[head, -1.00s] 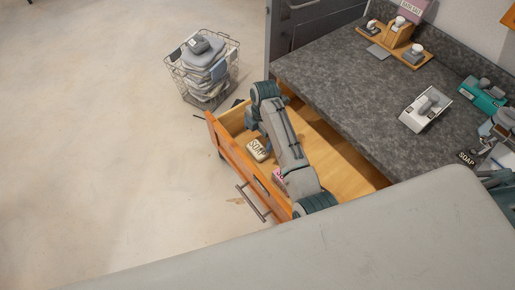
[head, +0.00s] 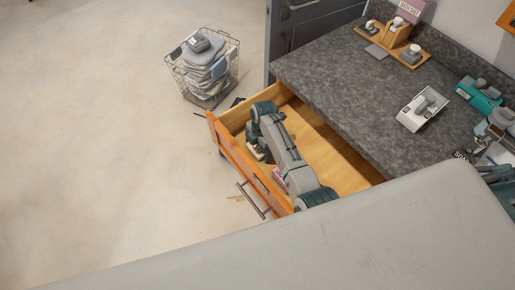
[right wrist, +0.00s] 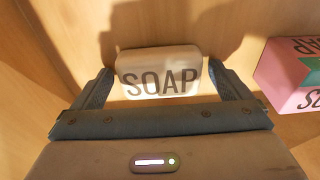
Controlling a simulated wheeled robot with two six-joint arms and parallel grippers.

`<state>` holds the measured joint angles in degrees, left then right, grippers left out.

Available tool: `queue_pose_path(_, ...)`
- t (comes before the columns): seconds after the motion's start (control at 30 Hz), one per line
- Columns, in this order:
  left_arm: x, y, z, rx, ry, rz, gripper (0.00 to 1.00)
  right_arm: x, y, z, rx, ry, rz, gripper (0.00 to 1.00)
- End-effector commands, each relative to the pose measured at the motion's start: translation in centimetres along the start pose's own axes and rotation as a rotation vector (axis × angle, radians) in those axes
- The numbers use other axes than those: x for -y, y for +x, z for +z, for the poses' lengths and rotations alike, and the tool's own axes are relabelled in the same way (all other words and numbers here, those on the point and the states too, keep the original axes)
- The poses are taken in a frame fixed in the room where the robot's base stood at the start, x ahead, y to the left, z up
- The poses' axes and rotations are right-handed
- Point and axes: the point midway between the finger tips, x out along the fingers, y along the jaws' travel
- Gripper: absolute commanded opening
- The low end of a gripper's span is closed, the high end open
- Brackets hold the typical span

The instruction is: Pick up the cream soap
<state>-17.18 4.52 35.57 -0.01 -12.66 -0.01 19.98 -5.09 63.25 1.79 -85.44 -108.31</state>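The cream soap (right wrist: 158,72), a pale rounded bar with dark "SOAP" lettering, lies on the wooden bottom of an open drawer (head: 330,165). In the head view it is mostly hidden beneath my right arm, with a pale bit (head: 255,154) showing. My right gripper (right wrist: 160,82) reaches down into the drawer. Its two fingers stand open on either side of the soap, with narrow gaps visible at both ends. My left gripper is not in view.
A pink soap box (right wrist: 292,75) lies in the drawer to the right of the soap. The drawer's front panel (head: 240,165) and the grey countertop (head: 345,85) flank the arm. A wire basket of towels (head: 203,70) stands on the floor beyond.

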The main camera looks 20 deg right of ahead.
Motion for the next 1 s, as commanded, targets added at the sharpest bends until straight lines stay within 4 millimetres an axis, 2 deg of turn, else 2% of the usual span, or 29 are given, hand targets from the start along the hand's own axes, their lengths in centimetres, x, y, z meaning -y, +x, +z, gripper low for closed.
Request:
queue_pose_path(0.03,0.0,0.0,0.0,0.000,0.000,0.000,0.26,0.0,0.0,0.0,0.000,0.000,0.000,0.86)
queue_pose_path(0.2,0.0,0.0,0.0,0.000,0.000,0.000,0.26,0.0,0.0,0.0,0.000,0.000,0.000,0.53)
queue_pose_path(0.47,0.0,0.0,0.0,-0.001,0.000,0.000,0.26,0.0,-0.1,0.0,0.000,0.000,0.001,0.52)
queue_pose_path(0.63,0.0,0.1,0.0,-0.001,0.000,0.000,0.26,-0.1,-0.9,-0.1,0.000,0.000,0.001,0.52)
queue_pose_path(0.77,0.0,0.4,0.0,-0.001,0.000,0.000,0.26,-0.1,-2.6,-0.3,0.001,0.000,0.004,0.52)
queue_pose_path(1.0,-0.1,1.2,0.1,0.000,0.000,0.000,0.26,-0.1,-7.3,-0.9,0.000,0.000,0.005,0.52)
